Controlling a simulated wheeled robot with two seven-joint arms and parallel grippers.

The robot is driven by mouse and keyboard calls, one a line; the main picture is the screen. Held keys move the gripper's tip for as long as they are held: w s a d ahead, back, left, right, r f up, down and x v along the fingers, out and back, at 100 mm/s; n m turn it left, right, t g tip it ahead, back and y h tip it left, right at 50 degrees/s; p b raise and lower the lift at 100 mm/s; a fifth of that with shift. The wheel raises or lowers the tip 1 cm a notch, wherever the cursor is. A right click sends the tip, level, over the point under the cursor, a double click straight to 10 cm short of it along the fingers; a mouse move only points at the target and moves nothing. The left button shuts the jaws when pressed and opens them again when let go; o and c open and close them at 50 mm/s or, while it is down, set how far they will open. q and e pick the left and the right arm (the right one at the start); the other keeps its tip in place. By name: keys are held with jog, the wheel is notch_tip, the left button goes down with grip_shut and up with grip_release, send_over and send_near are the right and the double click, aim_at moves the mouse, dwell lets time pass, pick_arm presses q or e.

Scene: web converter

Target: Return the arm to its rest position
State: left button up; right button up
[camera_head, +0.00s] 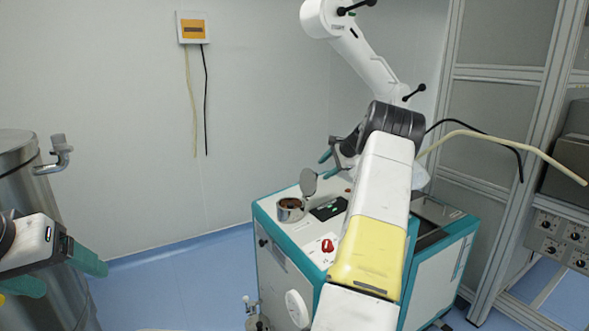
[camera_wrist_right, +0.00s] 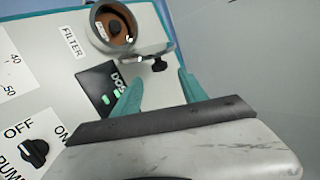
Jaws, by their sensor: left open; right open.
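My right arm (camera_head: 371,260), white with a yellow section, reaches forward over the teal-and-white machine (camera_head: 285,262). My right gripper (camera_head: 333,160) is partly hidden behind its wrist, above the machine's far side. In the right wrist view its two teal fingers (camera_wrist_right: 157,85) are apart with nothing between them, over the panel near the filter cup (camera_wrist_right: 112,28). The cup (camera_head: 290,210) is round and metal, brown inside, with its lid (camera_head: 308,182) standing open. My left gripper (camera_head: 70,276) is open and empty at the left edge, in front of a metal tank.
The steel tank (camera_head: 22,180) with a pipe fitting stands at the left. A white robot arm (camera_head: 365,60) rises behind the machine. A metal frame (camera_head: 500,130) with cables stands at the right. A red knob (camera_head: 327,245) sits on the machine top. Blue floor between tank and machine is clear.

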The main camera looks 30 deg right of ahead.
jog(key=s+a+r+n+g, duration=0.1)
jog(key=s+a+r+n, duration=0.15)
jog(key=a+r, duration=0.4)
jog(key=s+a+r+n, duration=0.2)
jog(key=a+r+n, duration=0.1)
jog(key=a, duration=0.7)
jog(key=s+a+r+n+g, duration=0.1)
jog(key=s+a+r+n, duration=0.35)
jog(key=s+a, duration=0.65)
jog(key=s+a+f+n, duration=0.2)
jog(key=s+a+n, duration=0.2)
jog(key=s, duration=0.9)
jog(key=s+a+f+n, duration=0.3)
jog(key=s+a, duration=0.6)
jog(key=s, duration=0.3)
jog(key=shift+s+a+n+g, duration=0.2)
jog(key=shift+s+n+g, duration=0.2)
jog(key=shift+n, duration=0.4)
jog(key=shift+w, duration=0.1)
jog(key=shift+c, duration=0.4)
